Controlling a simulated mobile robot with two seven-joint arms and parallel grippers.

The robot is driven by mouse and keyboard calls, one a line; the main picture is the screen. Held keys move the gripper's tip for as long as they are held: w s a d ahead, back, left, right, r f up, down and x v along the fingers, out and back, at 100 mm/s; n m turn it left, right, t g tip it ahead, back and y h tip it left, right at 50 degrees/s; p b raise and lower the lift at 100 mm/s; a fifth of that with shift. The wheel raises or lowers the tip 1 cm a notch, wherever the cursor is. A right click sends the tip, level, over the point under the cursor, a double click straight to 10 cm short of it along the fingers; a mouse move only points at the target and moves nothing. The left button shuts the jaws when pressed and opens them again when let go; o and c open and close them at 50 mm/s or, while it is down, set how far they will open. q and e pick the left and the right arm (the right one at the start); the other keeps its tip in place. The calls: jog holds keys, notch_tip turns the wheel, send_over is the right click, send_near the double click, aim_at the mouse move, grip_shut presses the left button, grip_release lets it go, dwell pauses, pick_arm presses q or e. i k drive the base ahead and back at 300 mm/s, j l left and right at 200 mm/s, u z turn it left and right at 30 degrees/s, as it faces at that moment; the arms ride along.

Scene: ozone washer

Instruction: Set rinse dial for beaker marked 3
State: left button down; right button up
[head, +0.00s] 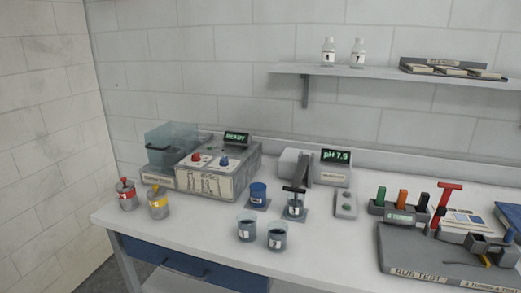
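The washer (248,174) is a grey box at the back left of the table. Its small display (236,139) reads READY in green. A red dial (196,157) and a blue dial (224,161) sit on its light top panel; their settings are too small to read. A printed chart (208,185) is on its front, unreadable here. Two beakers with dark contents stand near the table's front edge, a left one (246,231) and a right one (277,239). Their marks are too small to read surely. Neither gripper is in view.
A clear-walled box (170,143) adjoins the washer's left. Red-banded (127,197) and yellow-banded (159,205) canisters stand front left. A blue container (258,194), a stand with a beaker (295,208) and a pH meter (330,174) stand right of the washer. A grey rack (398,214) is farther right.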

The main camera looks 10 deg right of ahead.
aim_at(224, 162)
jog(key=i+j, duration=0.15)
jog(key=j, duration=0.15)
jog(key=i+j, duration=0.15)
jog(key=j, duration=0.15)
jog(key=i+j, duration=0.15)
jog(key=j, duration=0.2)
jog(key=i+j, duration=0.1)
jog(key=j, duration=0.2)
